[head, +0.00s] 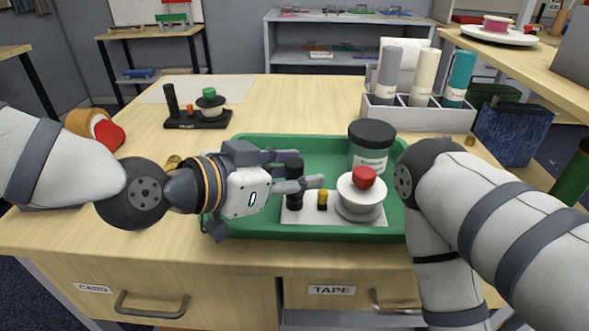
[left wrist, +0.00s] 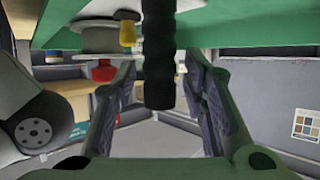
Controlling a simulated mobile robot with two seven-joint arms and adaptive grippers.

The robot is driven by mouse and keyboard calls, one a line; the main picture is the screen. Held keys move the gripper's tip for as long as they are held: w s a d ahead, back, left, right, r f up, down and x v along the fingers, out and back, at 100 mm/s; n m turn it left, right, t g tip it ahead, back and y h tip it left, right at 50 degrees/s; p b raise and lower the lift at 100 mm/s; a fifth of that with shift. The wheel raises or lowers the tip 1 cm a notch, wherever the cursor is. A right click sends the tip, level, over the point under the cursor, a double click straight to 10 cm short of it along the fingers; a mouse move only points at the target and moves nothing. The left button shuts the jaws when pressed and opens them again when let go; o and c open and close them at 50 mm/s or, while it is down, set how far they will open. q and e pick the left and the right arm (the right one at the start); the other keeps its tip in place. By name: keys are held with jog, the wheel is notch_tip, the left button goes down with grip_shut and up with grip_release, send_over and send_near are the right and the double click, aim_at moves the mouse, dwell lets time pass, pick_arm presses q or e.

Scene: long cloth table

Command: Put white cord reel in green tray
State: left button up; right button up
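The white cord reel (head: 360,206) has a white base, a black upright handle, a small yellow knob and a red top knob. It is inside the green tray (head: 260,234), upright, toward the front; I cannot tell how firmly it rests. My left gripper (head: 303,171) is at the black handle with its fingers apart, one on each side. The left wrist view shows the handle (left wrist: 158,60) between the parted fingers, with narrow gaps beside it. The reel's red knob (left wrist: 104,71) also shows there. My right gripper is out of view; only the right arm shows.
A jar with a dark lid (head: 371,140) stands in the tray behind the reel. A dark cord reel with a green knob (head: 208,103) stands at back left. A grey rack (head: 420,117) of rolls is at back right. A red-and-tan object (head: 100,130) lies at left.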

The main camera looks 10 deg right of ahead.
pick_arm(q)
jog(key=shift+r, duration=0.1)
jog(key=shift+s+a+r, duration=0.1)
jog(key=shift+a+r, duration=0.1)
jog(key=shift+r, duration=0.1)
jog(key=p+v, duration=0.1)
jog(key=v, duration=1)
jog(key=shift+a, duration=0.25)
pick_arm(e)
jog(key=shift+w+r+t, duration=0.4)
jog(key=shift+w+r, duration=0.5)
pick_arm(q)
jog(key=shift+s, duration=0.1)
